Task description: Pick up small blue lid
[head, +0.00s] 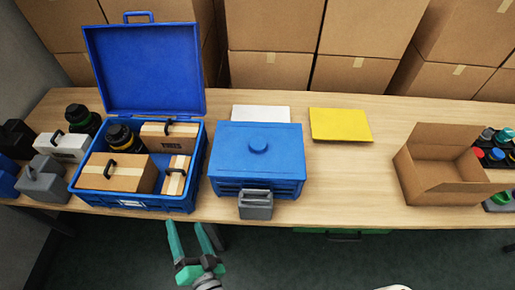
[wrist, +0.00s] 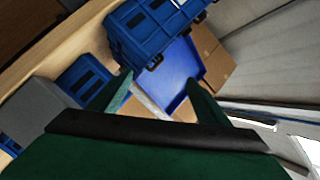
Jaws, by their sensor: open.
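A small blue lid (head: 240,135) with a round knob in its middle lies flat on top of a blue box (head: 290,187) at the centre of the table. My gripper (head: 188,225) is green, open and empty. In the head view it is in front of the table's front edge, lower left of the lid and apart from it. In the wrist view its two fingers (wrist: 156,80) are spread, with blue containers beyond; I cannot tell for sure whether the small lid shows there.
A blue case (head: 124,202) with its large lid (head: 145,70) raised holds cartons and a dark canister, left of the box. A grey container (head: 256,206) stands right in front of the box. A yellow sheet (head: 340,124) and an open carton (head: 440,183) are to the right, with bare table between.

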